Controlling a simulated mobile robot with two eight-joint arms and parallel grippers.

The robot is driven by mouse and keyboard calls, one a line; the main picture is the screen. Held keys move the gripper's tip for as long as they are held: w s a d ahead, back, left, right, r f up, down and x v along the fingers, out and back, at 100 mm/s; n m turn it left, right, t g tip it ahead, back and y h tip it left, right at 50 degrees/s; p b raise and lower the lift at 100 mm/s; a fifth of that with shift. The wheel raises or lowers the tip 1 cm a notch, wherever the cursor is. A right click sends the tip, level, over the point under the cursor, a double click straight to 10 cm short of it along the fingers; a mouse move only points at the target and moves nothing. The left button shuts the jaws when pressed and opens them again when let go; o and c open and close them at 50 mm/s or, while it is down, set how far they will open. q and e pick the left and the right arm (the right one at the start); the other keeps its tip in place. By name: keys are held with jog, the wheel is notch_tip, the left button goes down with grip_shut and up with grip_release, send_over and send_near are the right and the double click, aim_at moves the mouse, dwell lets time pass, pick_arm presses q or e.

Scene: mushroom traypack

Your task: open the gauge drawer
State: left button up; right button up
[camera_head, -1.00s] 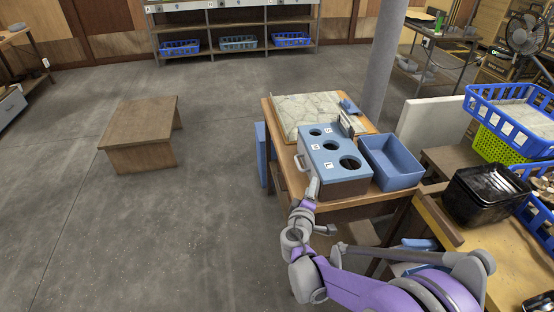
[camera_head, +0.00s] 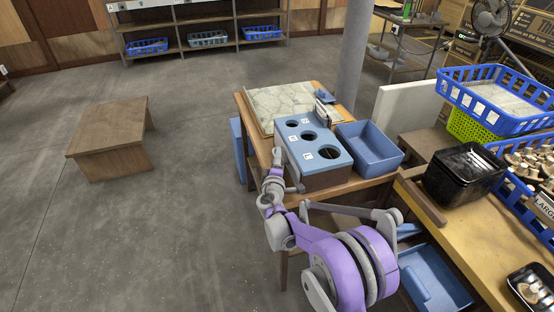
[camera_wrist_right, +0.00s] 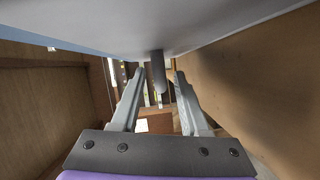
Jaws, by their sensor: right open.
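The gauge box (camera_head: 313,146) has a blue top with three round holes of growing size and wooden sides. It stands on the wooden table, and its drawer looks shut. My right gripper (camera_head: 277,160) is at the box's left side and covers the handle there in the head view. In the right wrist view my right gripper (camera_wrist_right: 158,84) is open, with a grey handle bar (camera_wrist_right: 157,72) showing between its spread fingers. Contact with the bar cannot be told. A pale surface fills the top of that view. My left gripper is not in view.
A blue bin (camera_head: 370,149) stands right of the box. A stone-patterned board (camera_head: 278,105) lies behind it. A black container (camera_head: 463,173) and blue crates (camera_head: 497,97) stand farther right. The floor (camera_head: 180,215) left of the table is open, up to a low wooden bench (camera_head: 108,135).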

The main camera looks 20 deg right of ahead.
jog(key=shift+w, duration=0.1)
grip_shut()
dwell(1.4)
